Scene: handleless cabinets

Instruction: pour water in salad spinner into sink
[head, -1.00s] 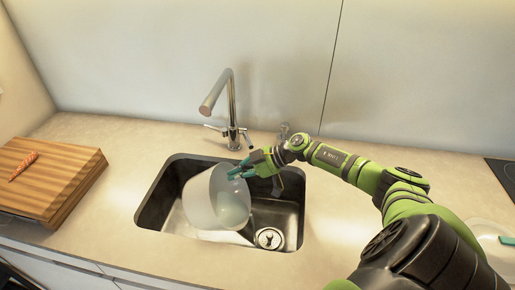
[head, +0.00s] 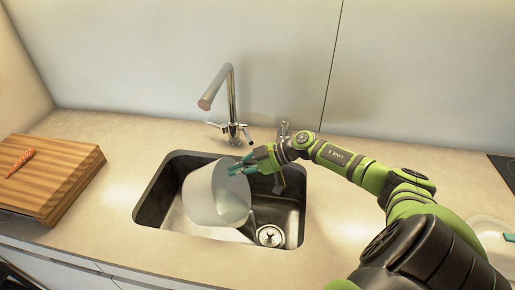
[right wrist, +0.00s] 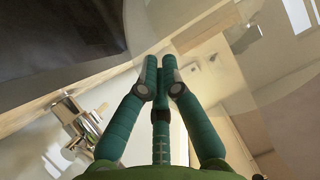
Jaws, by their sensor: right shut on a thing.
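The salad spinner (head: 205,192) is a pale, translucent bowl. It is tilted on its side over the sink (head: 150,200), with its mouth facing right and down. Light blue water shows inside near the lower rim, and a thin stream seems to fall from the rim into the basin. My right gripper (head: 241,167) is shut on the spinner's upper right rim. In the right wrist view its teal fingers (right wrist: 162,80) are close together, with a see-through surface around them. My left gripper is in neither view.
The tap (head: 231,105) stands behind the sink, close to the spinner and my right gripper. A wooden cutting board (head: 75,165) with a carrot (head: 20,162) lies at left. A white plate (head: 492,232) is at right. Counter in front is clear.

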